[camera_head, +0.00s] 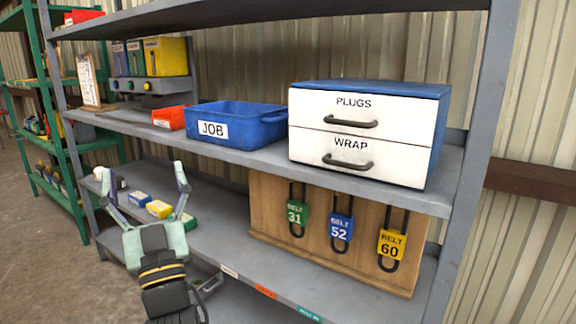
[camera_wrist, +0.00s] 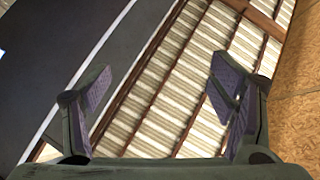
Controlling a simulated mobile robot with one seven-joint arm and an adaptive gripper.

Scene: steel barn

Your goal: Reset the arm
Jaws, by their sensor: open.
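My gripper (camera_head: 143,186) is in the lower left of the head view, in front of the lower shelf. Its two fingers are spread wide and nothing is between them. In the wrist view my gripper (camera_wrist: 162,92) also shows open and empty, with a finger at each side and purple-grey pads. Behind the fingers in the wrist view are a dark flat surface, a ribbed wall and a brown patch at the right.
A grey shelf unit (camera_head: 335,294) holds a blue JOB bin (camera_head: 260,133), a PLUGS and WRAP drawer cabinet (camera_head: 372,140) and a wooden board (camera_head: 262,205) with three belt padlocks. Small boxes (camera_head: 159,209) lie near my fingers. A green rack (camera_head: 62,178) stands at the left.

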